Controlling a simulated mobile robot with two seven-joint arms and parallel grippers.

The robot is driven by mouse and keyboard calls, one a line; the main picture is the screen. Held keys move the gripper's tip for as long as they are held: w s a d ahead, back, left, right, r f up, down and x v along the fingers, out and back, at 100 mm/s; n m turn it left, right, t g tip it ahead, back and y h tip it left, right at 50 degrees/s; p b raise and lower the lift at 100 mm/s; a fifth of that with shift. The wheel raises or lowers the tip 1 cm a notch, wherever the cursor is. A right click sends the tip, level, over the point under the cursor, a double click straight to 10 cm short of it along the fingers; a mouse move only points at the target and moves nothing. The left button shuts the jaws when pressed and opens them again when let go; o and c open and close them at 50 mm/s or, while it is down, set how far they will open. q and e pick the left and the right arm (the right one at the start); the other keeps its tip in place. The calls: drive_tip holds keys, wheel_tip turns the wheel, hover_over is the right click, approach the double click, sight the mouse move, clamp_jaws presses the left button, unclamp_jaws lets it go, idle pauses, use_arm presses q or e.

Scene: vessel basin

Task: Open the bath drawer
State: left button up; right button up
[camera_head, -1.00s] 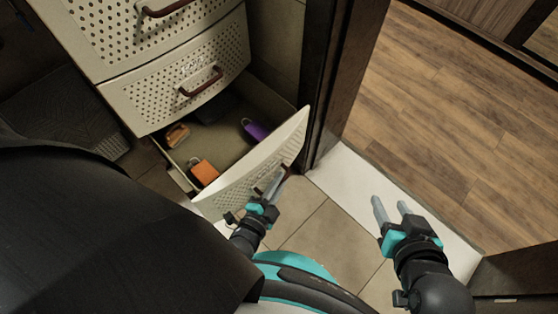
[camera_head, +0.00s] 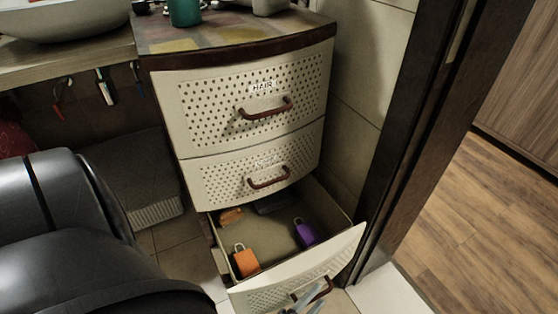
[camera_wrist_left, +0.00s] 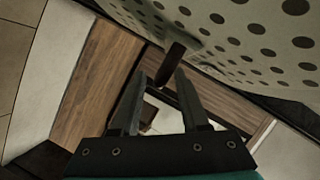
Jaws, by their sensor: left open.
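The bottom drawer (camera_head: 280,281) of a cream cabinet stands pulled out, its perforated front toward me. I cannot read a label on it. Its dark red-brown handle (camera_head: 322,290) is near the lower picture edge. My left gripper (camera_head: 306,298) shows only its fingertips, at the handle. In the left wrist view the open fingers (camera_wrist_left: 157,88) point at the perforated front, and the dark handle (camera_wrist_left: 171,65) lies at or just beyond the gap between the tips. I cannot tell whether they touch it. My right gripper is out of view.
An orange padlock (camera_head: 245,261), a purple padlock (camera_head: 305,232) and a small orange-brown item (camera_head: 230,215) lie in the open drawer. Two shut drawers, the upper (camera_head: 225,110) labelled HAIR and the middle (camera_head: 225,180), are above. A dark door frame (camera_head: 405,150) stands close right.

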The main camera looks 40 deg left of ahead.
use_arm(q)
drive_tip(key=p+v, duration=0.3)
drive_tip(key=v, duration=1)
drive_tip(key=shift+s, duration=0.3)
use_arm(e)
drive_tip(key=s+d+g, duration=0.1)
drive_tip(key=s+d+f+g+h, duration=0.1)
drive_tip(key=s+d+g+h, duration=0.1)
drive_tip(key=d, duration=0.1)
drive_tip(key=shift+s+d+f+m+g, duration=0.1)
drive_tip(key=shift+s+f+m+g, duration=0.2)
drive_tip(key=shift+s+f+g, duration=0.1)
use_arm(q)
drive_tip(key=shift+r, duration=0.1)
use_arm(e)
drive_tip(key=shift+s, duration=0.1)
